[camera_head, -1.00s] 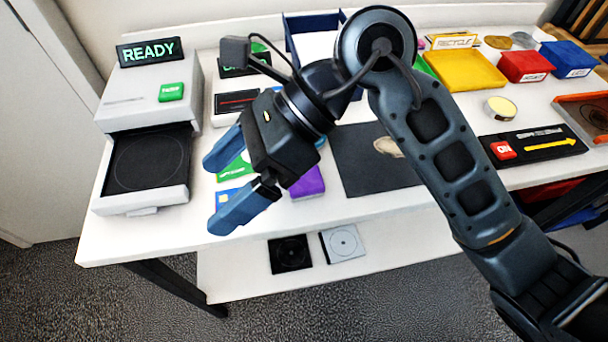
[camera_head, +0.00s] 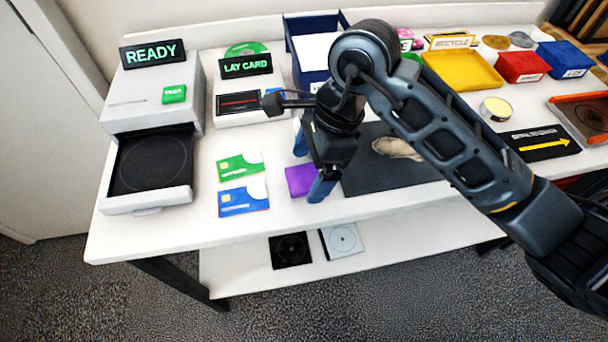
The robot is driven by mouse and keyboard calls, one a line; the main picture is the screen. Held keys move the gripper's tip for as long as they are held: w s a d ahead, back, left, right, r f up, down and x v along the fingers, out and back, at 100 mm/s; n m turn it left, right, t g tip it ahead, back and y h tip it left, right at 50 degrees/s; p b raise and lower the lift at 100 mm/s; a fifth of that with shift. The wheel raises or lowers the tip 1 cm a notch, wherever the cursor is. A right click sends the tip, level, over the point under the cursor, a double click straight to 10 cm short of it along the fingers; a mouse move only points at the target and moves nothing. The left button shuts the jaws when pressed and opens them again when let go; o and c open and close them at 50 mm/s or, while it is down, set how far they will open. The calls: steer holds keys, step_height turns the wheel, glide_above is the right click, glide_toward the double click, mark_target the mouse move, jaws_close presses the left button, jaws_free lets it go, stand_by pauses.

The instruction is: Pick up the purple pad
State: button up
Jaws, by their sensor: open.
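The purple pad (camera_head: 298,181) lies on the white table, near its front edge, right of the green and blue cards. My gripper (camera_head: 311,172) points down at it with blue fingers. One finger is at the pad's front right side and the other is behind its far edge. The jaws are open. The pad's right part is hidden by my gripper, and I cannot tell whether the fingers touch it.
A green card (camera_head: 239,167) and a blue card (camera_head: 243,199) lie left of the pad. A dark mat (camera_head: 375,175) lies to the right. A READY machine (camera_head: 150,190) with its tray out stands at the left. A card reader (camera_head: 250,118) and a blue bin (camera_head: 310,60) stand behind.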

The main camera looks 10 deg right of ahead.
steer(key=shift+x, duration=1.1)
steer(key=c, duration=1.1)
steer(key=shift+r, duration=0.1)
steer(key=shift+r, duration=0.75)
step_height(320, 180, up, 3)
steer(key=shift+f+b, duration=0.25)
steer(key=shift+b, duration=0.15)
steer(key=s+d+r+b, duration=0.1)
steer(key=d+r, duration=0.1)
steer(key=d, duration=0.1)
steer(key=s+d+r+b, duration=0.1)
steer(key=d+r, duration=0.1)
steer(key=d, duration=0.2)
steer(key=s+d+r, duration=0.2)
steer(key=d+r, duration=0.1)
steer(key=d, duration=0.1)
steer(key=shift+b, duration=0.4)
